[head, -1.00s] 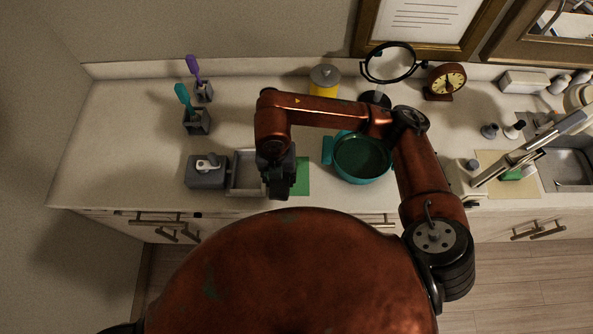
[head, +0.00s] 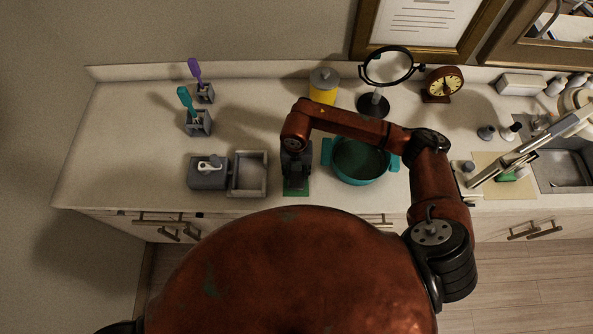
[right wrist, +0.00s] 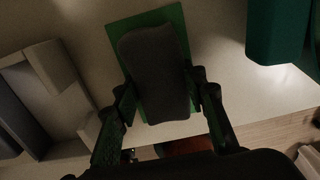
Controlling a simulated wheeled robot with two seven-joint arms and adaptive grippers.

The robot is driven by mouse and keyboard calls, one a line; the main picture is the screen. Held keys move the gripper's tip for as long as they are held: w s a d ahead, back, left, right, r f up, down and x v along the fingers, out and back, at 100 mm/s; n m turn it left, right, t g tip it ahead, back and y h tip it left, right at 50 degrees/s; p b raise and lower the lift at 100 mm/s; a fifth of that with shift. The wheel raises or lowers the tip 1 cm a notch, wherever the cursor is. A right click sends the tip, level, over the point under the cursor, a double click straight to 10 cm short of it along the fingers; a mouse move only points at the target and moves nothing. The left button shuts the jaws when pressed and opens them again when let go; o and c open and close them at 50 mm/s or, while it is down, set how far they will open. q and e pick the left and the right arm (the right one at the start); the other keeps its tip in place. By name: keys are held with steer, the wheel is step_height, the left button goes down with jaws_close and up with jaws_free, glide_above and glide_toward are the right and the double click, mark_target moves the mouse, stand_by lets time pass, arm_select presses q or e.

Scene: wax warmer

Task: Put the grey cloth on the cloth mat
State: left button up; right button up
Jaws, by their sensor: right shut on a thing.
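The grey cloth (right wrist: 155,70) is a dark, thick pad with rounded ends between the fingers of my right gripper (right wrist: 163,92) in the right wrist view. That gripper is shut on it. The green cloth mat (right wrist: 177,20) lies behind the cloth in that view, its edges showing around it. I cannot tell whether the cloth touches the mat. In the head view my right gripper (head: 296,178) points down over the mat (head: 296,192) and hides most of it and the cloth. My left gripper is not in view.
A grey empty tray (head: 264,181) and a grey box with a white item (head: 207,181) stand left of the mat. A teal pot (head: 350,180) stands close on its right. The counter's front edge is near. Toothbrush-like holders (head: 198,126) stand further left.

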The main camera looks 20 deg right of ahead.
steer(key=shift+a+f, duration=0.1)
steer(key=o, duration=1.1)
steer(key=shift+r, duration=0.2)
step_height(320, 180, up, 12)
steer(key=shift+f+b, duration=0.1)
steer(key=shift+b, duration=0.7)
